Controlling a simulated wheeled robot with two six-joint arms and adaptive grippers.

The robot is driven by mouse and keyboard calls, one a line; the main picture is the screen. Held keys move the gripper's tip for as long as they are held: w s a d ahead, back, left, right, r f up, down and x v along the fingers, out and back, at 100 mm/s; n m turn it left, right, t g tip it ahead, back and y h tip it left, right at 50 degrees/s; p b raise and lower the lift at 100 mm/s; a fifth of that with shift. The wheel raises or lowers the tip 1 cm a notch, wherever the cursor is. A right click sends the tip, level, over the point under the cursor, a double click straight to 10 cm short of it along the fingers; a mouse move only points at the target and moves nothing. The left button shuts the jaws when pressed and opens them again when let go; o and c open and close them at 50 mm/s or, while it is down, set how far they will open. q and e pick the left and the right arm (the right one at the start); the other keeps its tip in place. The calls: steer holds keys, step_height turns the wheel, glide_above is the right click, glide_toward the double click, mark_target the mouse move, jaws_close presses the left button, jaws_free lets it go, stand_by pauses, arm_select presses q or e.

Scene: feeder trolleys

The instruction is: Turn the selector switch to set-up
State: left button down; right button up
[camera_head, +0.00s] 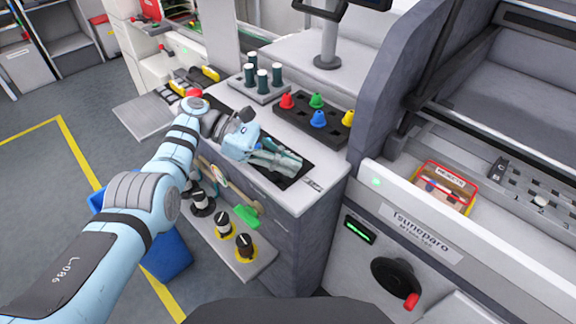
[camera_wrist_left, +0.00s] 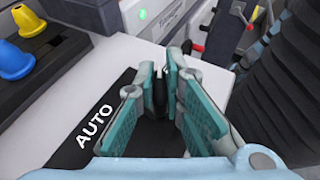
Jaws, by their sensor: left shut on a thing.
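My left gripper (camera_head: 284,160) reaches over the counter top in the head view. In the left wrist view the teal finger pads of my left gripper (camera_wrist_left: 160,88) are shut on the dark knob of the selector switch (camera_wrist_left: 158,98). A pale mark shows on top of the knob. The black label plate (camera_wrist_left: 75,160) under it reads AUTO on the visible side. The set-up wording is hidden behind the gripper. In the head view the fingers cover the switch, and only part of the black plate (camera_head: 307,168) shows. My right gripper is not in view.
A black rack (camera_head: 335,132) with colored cones stands behind the gripper, near a tray of dark green-and-white cylinders (camera_head: 260,88). A lower shelf (camera_head: 262,268) holds several knob-like parts. The grey machine (camera_head: 385,100) bounds the counter on the right. A red-handled black handwheel (camera_head: 395,278) projects below.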

arm_select(q)
steer(key=shift+s+a+f, duration=0.1)
steer(key=shift+s+f, duration=0.05)
steer(key=shift+f, duration=0.2)
steer(key=c, duration=1.8)
jaws_free()
steer(key=shift+o, duration=0.6)
steer(key=shift+r, duration=0.1)
step_height(320, 180, up, 10)
